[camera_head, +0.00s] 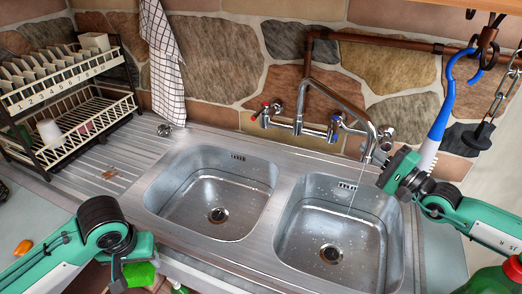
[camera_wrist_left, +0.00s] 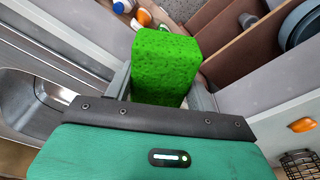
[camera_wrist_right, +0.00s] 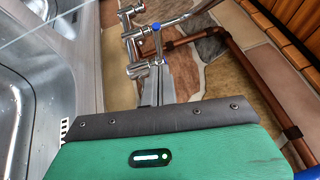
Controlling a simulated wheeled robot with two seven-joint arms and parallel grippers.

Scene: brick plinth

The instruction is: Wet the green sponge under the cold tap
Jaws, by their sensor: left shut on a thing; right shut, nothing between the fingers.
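The green sponge (camera_head: 140,275) is at the bottom left of the head view, clear of the sinks. It is also large in the left wrist view (camera_wrist_left: 165,65). My left gripper (camera_head: 122,274) is shut on it. The chrome mixer tap (camera_head: 299,121) is on the wall, with a red-marked handle (camera_head: 266,106) on the left and a blue-marked cold handle (camera_head: 335,122) on the right. A thin water stream (camera_head: 357,187) falls from its spout into the right basin (camera_head: 314,221). My right gripper (camera_head: 386,172) is shut and empty, just right of the spout.
The left basin (camera_head: 190,195) is empty. A dish rack (camera_head: 65,125) stands at the left, and a checked towel (camera_head: 165,60) hangs beside it. A blue-and-white brush (camera_head: 437,120) hangs at the right. A green bottle with a red cap (camera_head: 500,279) is at the lower right.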

